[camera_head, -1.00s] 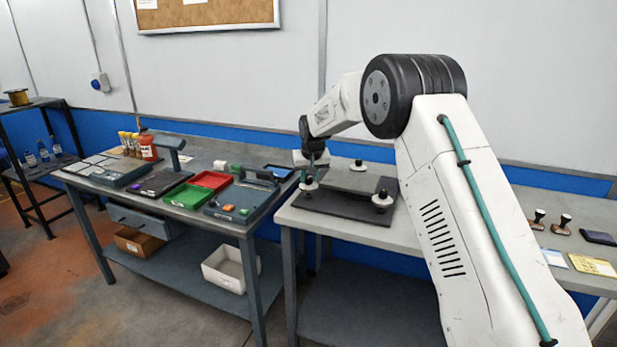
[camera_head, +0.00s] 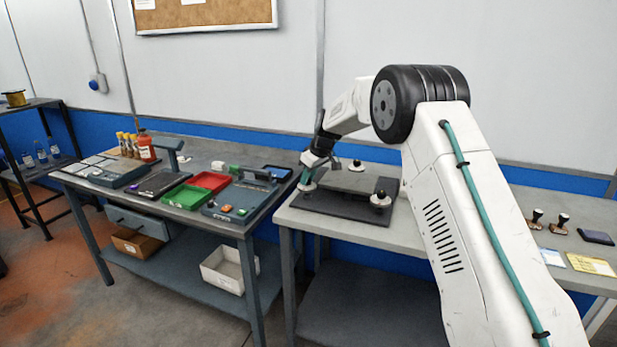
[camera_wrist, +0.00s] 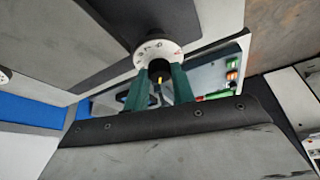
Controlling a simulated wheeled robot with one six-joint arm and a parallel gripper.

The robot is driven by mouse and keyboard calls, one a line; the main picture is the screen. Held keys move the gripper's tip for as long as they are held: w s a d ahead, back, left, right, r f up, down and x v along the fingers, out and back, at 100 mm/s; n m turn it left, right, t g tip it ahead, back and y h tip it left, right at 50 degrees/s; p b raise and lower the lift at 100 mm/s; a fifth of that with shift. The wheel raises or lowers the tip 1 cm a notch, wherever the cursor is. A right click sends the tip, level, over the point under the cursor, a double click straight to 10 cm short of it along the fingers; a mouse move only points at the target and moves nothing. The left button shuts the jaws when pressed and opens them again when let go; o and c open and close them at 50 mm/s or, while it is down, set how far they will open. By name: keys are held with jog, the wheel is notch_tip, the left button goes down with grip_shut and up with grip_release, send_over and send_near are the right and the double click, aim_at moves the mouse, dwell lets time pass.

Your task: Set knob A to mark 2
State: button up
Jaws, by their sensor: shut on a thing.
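A dark board (camera_head: 340,208) on the right-hand bench carries three black knobs on white dials. One is at the back (camera_head: 357,165), one at the front right (camera_head: 380,198), and one at the left (camera_head: 307,186) under my gripper (camera_head: 309,176). In the wrist view, my gripper's (camera_wrist: 158,88) teal fingers are shut on the left black knob (camera_wrist: 159,67), which has a yellow pointer line. Its white dial (camera_wrist: 150,50) shows behind it with small dark marks, too small to read surely. No knob letters are legible.
The left bench (camera_head: 205,217) holds a green tray (camera_head: 186,198), a red tray (camera_head: 210,181) and grey devices. Stamps (camera_head: 558,224) and a yellow pad (camera_head: 591,265) lie on the right. The bench front around the board is mostly clear.

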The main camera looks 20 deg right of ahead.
dwell(0.5)
jog(key=o, duration=1)
jog(key=shift+r, duration=0.1)
jog(key=v, duration=0.7)
jog(key=shift+r, duration=0.25)
jog(key=shift+s, duration=0.1)
